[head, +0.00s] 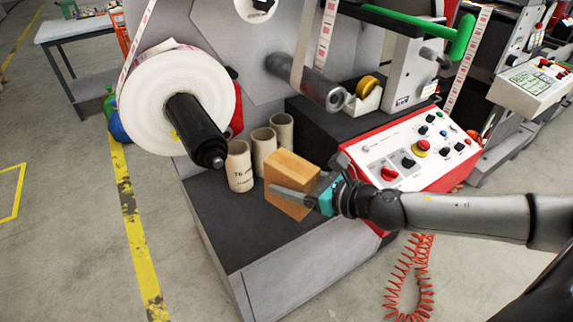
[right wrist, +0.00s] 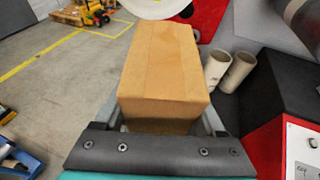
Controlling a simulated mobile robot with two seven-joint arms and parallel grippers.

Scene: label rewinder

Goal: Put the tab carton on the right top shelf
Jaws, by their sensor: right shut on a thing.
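The tab carton (head: 283,185) is a plain brown cardboard box, seen in the head view over the dark lower shelf of the rewinder. My right gripper (head: 297,198) is shut on it, with a finger along its near side. In the right wrist view the carton (right wrist: 162,75) fills the middle, between the fingers. I cannot tell whether its base touches the shelf. The dark shelf top (head: 215,215) lies around and below it. My left gripper is not in view. I cannot make out which surface is the right top shelf.
Several cardboard cores (head: 239,166) stand just behind and left of the carton. A large white label roll (head: 178,100) on a black spindle (head: 195,130) hangs above left. The red-edged control panel (head: 415,150) is close right. A tape dispenser (head: 364,98) sits on the raised dark block.

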